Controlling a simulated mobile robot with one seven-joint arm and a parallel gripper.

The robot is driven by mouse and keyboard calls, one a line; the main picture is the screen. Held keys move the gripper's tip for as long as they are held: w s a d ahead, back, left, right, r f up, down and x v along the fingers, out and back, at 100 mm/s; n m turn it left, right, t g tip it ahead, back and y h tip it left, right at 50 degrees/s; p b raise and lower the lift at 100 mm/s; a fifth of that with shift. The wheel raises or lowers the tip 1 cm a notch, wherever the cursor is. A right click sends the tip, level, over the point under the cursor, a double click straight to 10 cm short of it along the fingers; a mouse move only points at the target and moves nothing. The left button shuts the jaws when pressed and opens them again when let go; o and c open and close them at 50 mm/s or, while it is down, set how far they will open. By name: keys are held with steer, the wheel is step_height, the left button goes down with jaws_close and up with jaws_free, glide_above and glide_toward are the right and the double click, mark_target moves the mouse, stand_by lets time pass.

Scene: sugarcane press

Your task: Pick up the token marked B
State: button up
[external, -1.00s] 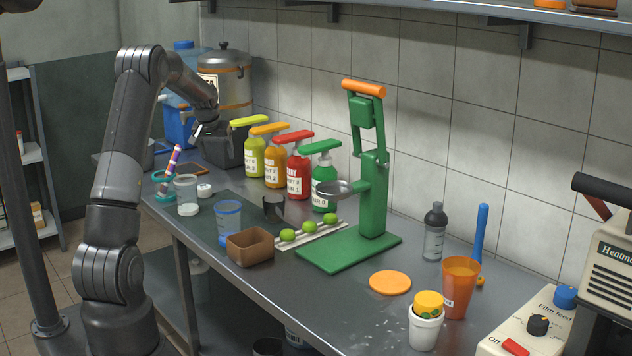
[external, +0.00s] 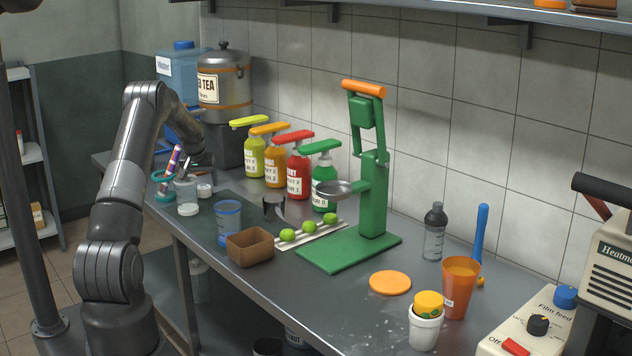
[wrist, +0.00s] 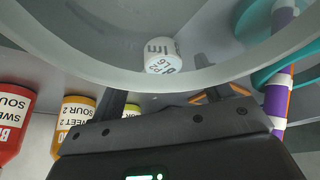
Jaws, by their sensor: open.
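No token clearly marked B can be read in either view. My gripper (external: 203,165) is above the clear cup (external: 187,191) and the white piece, apart from the piece. In the wrist view my gripper (wrist: 165,98) has its dark fingers spread, with nothing between them.
A purple striped stick (external: 173,160) stands in a teal holder (external: 163,187) at the left. A blue cup (external: 228,215) and brown box (external: 250,247) are nearer the front.

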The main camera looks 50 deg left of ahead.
mark_target(203, 187)
steer(key=shift+a+x, duration=0.15)
steer(key=shift+x, duration=0.95)
steer(key=shift+a+x, duration=0.1)
steer(key=shift+x, duration=1.05)
steer(key=shift+w+r, duration=0.1)
steer(key=shift+c, duration=0.2)
steer(key=c, duration=1)
steer(key=shift+r, duration=0.15)
